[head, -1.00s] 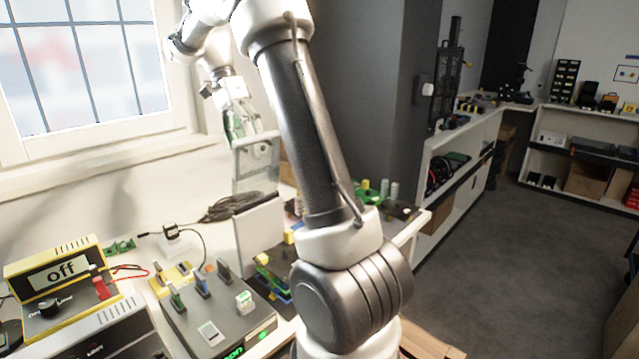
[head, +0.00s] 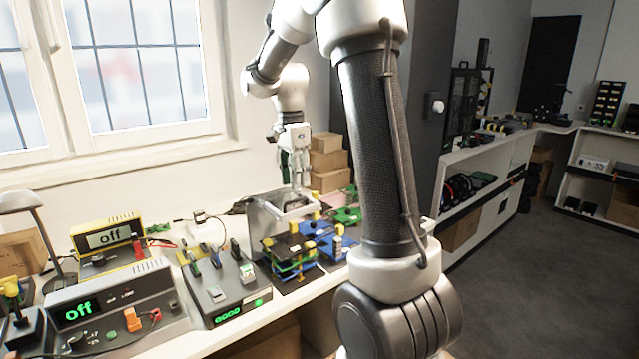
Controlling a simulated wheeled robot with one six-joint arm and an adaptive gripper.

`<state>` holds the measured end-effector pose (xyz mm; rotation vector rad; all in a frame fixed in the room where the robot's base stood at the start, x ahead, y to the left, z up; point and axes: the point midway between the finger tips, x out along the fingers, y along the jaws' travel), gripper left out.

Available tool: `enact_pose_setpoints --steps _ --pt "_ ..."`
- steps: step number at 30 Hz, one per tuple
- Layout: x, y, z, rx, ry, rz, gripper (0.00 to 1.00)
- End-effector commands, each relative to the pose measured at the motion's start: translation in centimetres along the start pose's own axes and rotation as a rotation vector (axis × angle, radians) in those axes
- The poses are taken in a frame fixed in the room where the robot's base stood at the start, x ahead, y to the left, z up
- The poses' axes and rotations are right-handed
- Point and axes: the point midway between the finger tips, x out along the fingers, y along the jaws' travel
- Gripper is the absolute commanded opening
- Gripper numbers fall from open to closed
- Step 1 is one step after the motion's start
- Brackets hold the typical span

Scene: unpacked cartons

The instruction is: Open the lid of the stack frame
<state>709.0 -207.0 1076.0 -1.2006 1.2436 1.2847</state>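A grey metal box-like frame (head: 262,220), which I take to be the stack frame, stands on the bench in the head view, below the window's right end. A pale rim or bar runs along its top right side. No raised lid panel shows clearly above it. My gripper (head: 297,186) points down just over the frame's top, with its fingers close to the rim. The fingers are small and pale here; I cannot tell whether they touch it or how far apart they are. My arm hides nothing of the frame's left side.
Stacked coloured boards (head: 290,256) stand right in front of the frame. Cardboard boxes (head: 328,160) are behind. The floor at right is clear.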

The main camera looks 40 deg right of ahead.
Motion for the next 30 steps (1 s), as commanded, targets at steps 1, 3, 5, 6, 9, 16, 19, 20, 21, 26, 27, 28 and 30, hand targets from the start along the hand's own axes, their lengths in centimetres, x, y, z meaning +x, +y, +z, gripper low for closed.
enact_pose_setpoints --steps 1,3,5,6,9,16,19,20,21,26,27,28,30 --pt "0.6 0.4 -0.1 0.001 0.001 -0.044 0.31" --pt "1.5 0.7 -0.1 0.001 0.001 -0.105 0.31" --pt "2.2 0.9 0.0 0.002 0.000 -0.152 0.31" --pt "2.7 1.1 0.0 0.001 0.001 -0.184 0.31" --pt "3.9 1.5 -0.1 0.002 0.000 -0.259 0.31" --pt "-0.3 2.3 -0.1 0.000 0.002 -0.272 0.31" --pt "-2.3 2.9 -0.1 0.000 0.002 -0.272 0.31" --pt "-2.9 3.0 -0.1 0.000 0.002 -0.272 0.31" --pt "-3.8 3.3 -0.1 0.000 0.002 -0.271 0.31" --pt "-3.1 3.9 0.0 -0.251 0.032 -0.247 0.31" --pt "-2.8 4.3 0.1 -0.312 0.038 -0.238 0.31" --pt "-2.6 4.6 0.2 -0.355 0.041 -0.232 0.31" --pt "-2.3 5.1 0.3 -0.443 0.049 -0.220 0.31"
